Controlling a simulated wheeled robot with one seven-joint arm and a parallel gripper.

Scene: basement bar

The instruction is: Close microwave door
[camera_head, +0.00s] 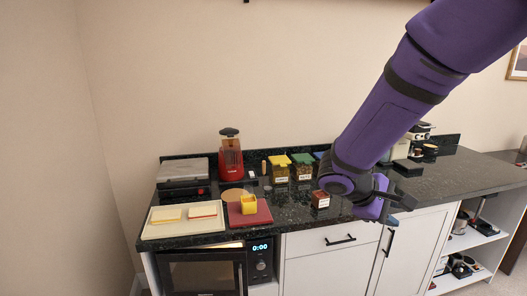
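The microwave (262,281) sits under the counter at the lower left, with its lit 0:00 display on the right panel. Its dark-windowed door (200,276) faces me, with a dark handle on its right side. A bright strip shows above the door's top edge, so the door looks slightly ajar; its lower part is cut off by the picture's edge. My gripper (402,201) is at the end of the purple arm, over the counter's front edge, well to the right of the microwave and apart from it. Its fingers are small and partly hidden, so their opening is unclear.
The black counter (300,216) holds a cream tray (184,230), a red board (262,214), a red blender (230,160) and several lidded jars. A white drawer (320,242) lies between the microwave and my gripper. A wall (52,150) closes off the left side.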

